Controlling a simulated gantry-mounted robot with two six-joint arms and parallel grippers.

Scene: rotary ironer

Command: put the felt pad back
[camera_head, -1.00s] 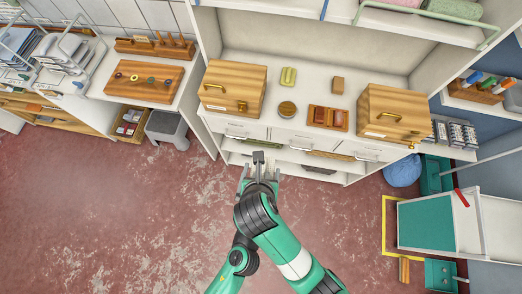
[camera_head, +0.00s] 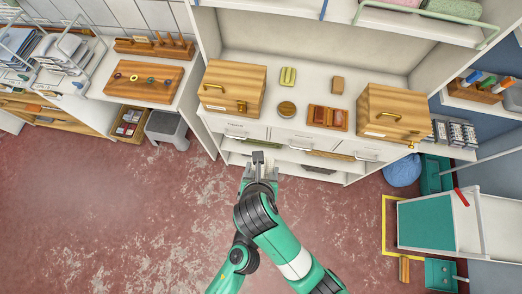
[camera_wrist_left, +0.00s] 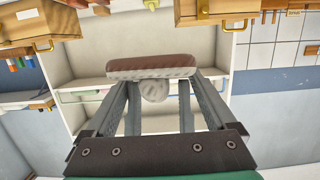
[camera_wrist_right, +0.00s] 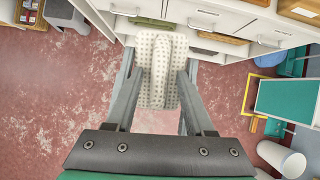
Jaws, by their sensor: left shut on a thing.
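The felt pad (camera_wrist_left: 152,66) shows close up in the left wrist view as a flat slab with a brown face, a pale edge and a rounded pale knob. My left gripper (camera_wrist_left: 158,88) is shut on it, with the knob between its fingers. In the right wrist view a pale dotted pad with a raised ridge (camera_wrist_right: 158,65) fills the space between the fingers of my right gripper (camera_wrist_right: 160,85). These fingers stand wide apart at its sides; contact is unclear. In the head view a gripper (camera_head: 259,172) is in front of the cabinet, and the arms overlap.
A grey stool (camera_head: 167,129) stands left. The floor in front is open.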

